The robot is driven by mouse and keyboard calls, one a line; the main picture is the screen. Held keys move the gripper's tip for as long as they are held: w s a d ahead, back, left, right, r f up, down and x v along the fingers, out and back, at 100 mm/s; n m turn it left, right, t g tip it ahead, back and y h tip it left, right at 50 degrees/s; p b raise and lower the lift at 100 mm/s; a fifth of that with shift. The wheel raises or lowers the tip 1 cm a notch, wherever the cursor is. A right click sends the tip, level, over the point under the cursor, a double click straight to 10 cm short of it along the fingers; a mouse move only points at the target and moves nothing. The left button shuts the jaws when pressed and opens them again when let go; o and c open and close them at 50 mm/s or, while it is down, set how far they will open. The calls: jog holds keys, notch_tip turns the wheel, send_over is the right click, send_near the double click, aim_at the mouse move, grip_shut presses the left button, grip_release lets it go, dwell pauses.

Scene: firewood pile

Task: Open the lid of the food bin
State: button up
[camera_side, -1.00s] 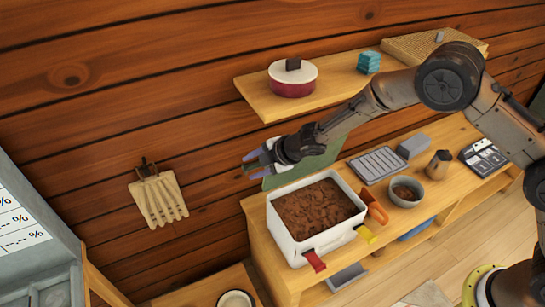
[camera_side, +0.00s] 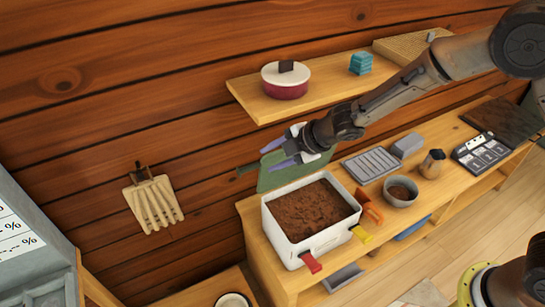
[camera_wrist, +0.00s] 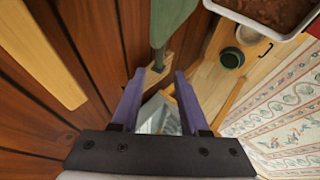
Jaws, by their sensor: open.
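A white bin (camera_side: 300,246) filled with brown, crumbly material stands on the wooden bench, its top uncovered. Red, yellow and orange tabs or handles stick out at its right and front. Its corner shows at the top right of the wrist view (camera_wrist: 248,22). I cannot tell whether this is the food bin, and I make out no lid. My gripper (camera_side: 265,158) is open and empty, above and behind the bin, near the wall. Its two purple fingers show apart in the wrist view (camera_wrist: 160,71). A green board with a handle (camera_side: 285,178) is close to the fingers.
A shelf (camera_side: 250,95) above carries a red pot (camera_side: 285,86) and teal blocks (camera_side: 360,64). A slatted wooden rack (camera_side: 153,203) hangs on the wall. The bench also holds a ridged tray (camera_side: 369,165), bowl (camera_side: 401,192) and moka pot (camera_side: 432,164). A grey cabinet (camera_side: 45,265) stands left.

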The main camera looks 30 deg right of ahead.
jog(key=s+a+f+m+y, duration=0.1)
jog(key=a, duration=0.2)
jog(key=s+a+f+m+y, duration=0.1)
jog(key=a, duration=0.2)
jog(key=s+a+f+m, duration=0.1)
jog(key=a, duration=0.2)
jog(key=shift+a+m+y, duration=0.25)
jog(key=shift+m+y, duration=0.15)
grip_shut()
jog(key=s+a+f+m+t, duration=0.2)
jog(key=a+f+m+t, duration=0.1)
jog(key=a+m, duration=0.25)
jog(key=s+d+f+m+t+h, duration=0.2)
jog(key=s+d+m+t+h, duration=0.55)
jog(key=d+m, duration=0.3)
jog(key=w, duration=1.4)
jog(key=shift+w+d+r, duration=0.25)
jog(key=shift+d+r, duration=0.05)
jog(key=shift+d, duration=0.1)
